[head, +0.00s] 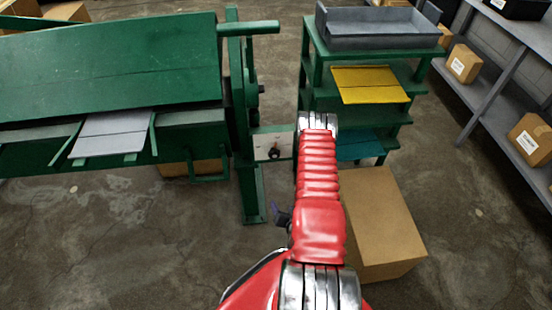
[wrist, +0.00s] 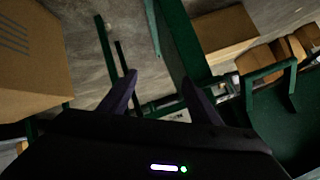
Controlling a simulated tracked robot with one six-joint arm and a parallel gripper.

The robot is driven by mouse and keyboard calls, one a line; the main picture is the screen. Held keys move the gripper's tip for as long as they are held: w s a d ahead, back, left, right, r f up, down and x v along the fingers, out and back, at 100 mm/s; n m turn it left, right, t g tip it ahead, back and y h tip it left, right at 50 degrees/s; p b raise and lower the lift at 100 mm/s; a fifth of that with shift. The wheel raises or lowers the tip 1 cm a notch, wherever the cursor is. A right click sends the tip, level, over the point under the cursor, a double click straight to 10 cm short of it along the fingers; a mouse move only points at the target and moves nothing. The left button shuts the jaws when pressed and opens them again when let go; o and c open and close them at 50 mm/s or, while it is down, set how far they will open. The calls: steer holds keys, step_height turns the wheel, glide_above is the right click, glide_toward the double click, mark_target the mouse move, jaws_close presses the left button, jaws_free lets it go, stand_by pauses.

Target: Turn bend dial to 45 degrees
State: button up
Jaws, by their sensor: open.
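The bend dial looks to be the small dark knob (head: 275,153) on a pale plate (head: 262,143) at the right end of the green bending machine (head: 110,70) in the head view. Its angle marks are too small to read. My gripper (wrist: 160,88) is open in the wrist view, its two dark fingers spread and nothing held between them. A dark finger also shows beside my red arm in the head view, below and apart from the knob. In the wrist view a pale patch shows low between the fingers; I cannot tell if it is the dial plate.
A green shelf rack (head: 307,75) stands behind my arm, with a grey tray (head: 385,43) on top and a yellow sheet (head: 370,84). A large cardboard box (head: 385,215) sits on the floor to the right. Grey shelving (head: 480,120) is at far right. The floor at left front is clear.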

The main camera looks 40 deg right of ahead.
mark_target(275, 157)
step_height(275, 157, up, 12)
steer(key=w+d+m+t+h, duration=0.2)
steer(key=w+t+h, duration=0.1)
steer(key=t, duration=0.3)
steer(key=shift+d+h, duration=0.35)
steer(key=shift+h, duration=0.05)
steer(key=x, duration=1.3)
steer(key=shift+w+d, duration=0.25)
steer(key=shift+w, duration=0.05)
